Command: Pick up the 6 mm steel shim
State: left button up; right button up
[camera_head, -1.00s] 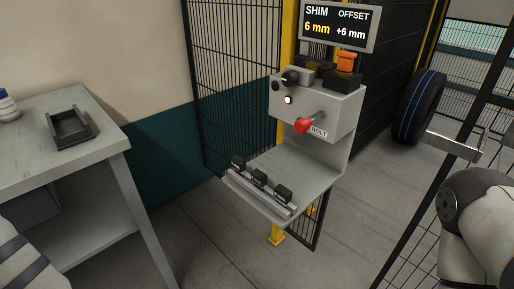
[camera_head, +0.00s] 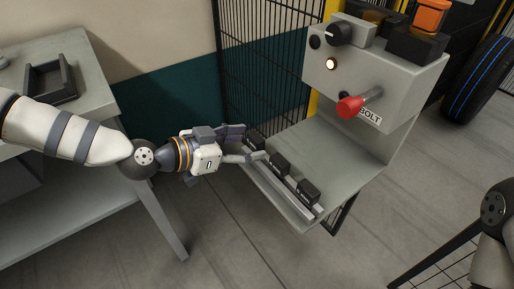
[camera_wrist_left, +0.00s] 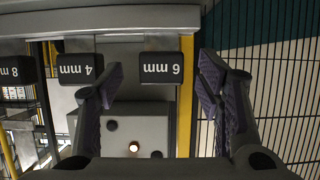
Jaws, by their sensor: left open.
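The 6 mm steel shim shows by its black block labelled "6 mm", upside down in the left wrist view (camera_wrist_left: 162,68). It is framed between the two fingers of my left gripper (camera_wrist_left: 158,78), which is open and not touching it visibly. In the head view, my left gripper (camera_head: 246,145) is at the left end of the shim rack (camera_head: 283,201), with the 6 mm block (camera_head: 256,139) partly hidden by the fingers. The 4 mm block (camera_wrist_left: 80,69) is beside the left finger in the wrist view. My right gripper is out of view.
The 8 mm block (camera_wrist_left: 15,70) stands at the far end of the row. Above the shelf (camera_head: 335,152) is a grey control box (camera_head: 370,85) with a red-knobbed lever (camera_head: 350,106). A wire fence (camera_head: 268,70) is behind. A bench with a black tray (camera_head: 50,82) is at left.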

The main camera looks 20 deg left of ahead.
pick_arm(q)
jog(key=shift+w+d+f, duration=0.25)
jog(key=shift+w+d, duration=0.1)
jog(key=shift+w, duration=0.15)
jog(key=c, duration=1.3)
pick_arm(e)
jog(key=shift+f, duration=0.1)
pick_arm(q)
jog(key=shift+r, duration=0.15)
